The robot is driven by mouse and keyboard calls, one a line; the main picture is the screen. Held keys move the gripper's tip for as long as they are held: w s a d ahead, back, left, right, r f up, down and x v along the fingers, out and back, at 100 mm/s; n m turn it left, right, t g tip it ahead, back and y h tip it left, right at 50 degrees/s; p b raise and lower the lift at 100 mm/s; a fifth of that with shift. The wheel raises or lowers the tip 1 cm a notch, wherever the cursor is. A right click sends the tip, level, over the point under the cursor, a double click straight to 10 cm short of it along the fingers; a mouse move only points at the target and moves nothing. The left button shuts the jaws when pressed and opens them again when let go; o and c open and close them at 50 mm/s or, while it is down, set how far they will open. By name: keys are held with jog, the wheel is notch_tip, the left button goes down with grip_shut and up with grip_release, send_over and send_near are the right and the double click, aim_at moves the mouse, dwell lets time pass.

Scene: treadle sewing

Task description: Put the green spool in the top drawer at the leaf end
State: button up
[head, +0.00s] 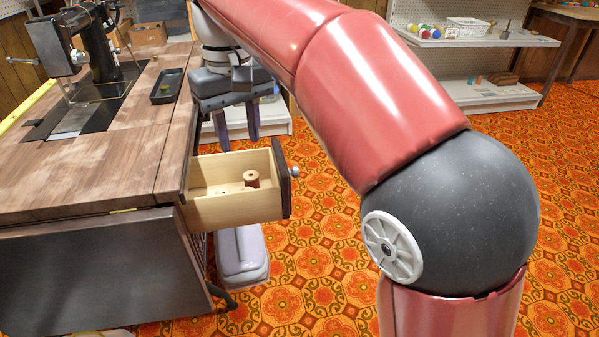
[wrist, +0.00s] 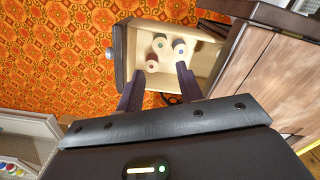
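An open wooden drawer (head: 232,210) with a dark front juts from the right side of the sewing table. In the wrist view the drawer (wrist: 203,72) holds a spool with a green-looking top (wrist: 159,43), a red spool (wrist: 152,62) and a bluish-topped spool (wrist: 180,48), close together. In the head view one reddish-sided spool (head: 252,180) stands upright inside; others are mostly hidden. My gripper (head: 239,143) points down above and behind the drawer. It also shows in the wrist view (wrist: 159,70), fingers wide apart with nothing between them.
The wooden table top (head: 105,165) carries a sewing machine (head: 95,50) and a small black tray (head: 167,86). A dark panel (head: 95,270) hangs at its near side. White shelves (head: 475,40) with small goods stand at the back right. The patterned floor right of the drawer is clear.

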jog(key=s+d+f+m+t+y, duration=0.1)
jog(key=s+d+f+m, duration=0.1)
jog(key=d, duration=0.6)
jog(key=s+d+f+m+t, duration=0.2)
jog(key=s+d, duration=0.1)
jog(key=d, duration=0.6)
jog(key=s+d+f+m+t+h, duration=0.1)
jog(key=s+d+f+m+t, duration=0.1)
jog(key=s+d+f, duration=0.7)
notch_tip(320, 180, down, 2)
jog(key=shift+s+f+m+t, duration=0.2)
jog(key=shift+s+m+t, duration=0.1)
jog(key=shift+s+m, duration=0.25)
jog(key=shift+w+r, duration=0.1)
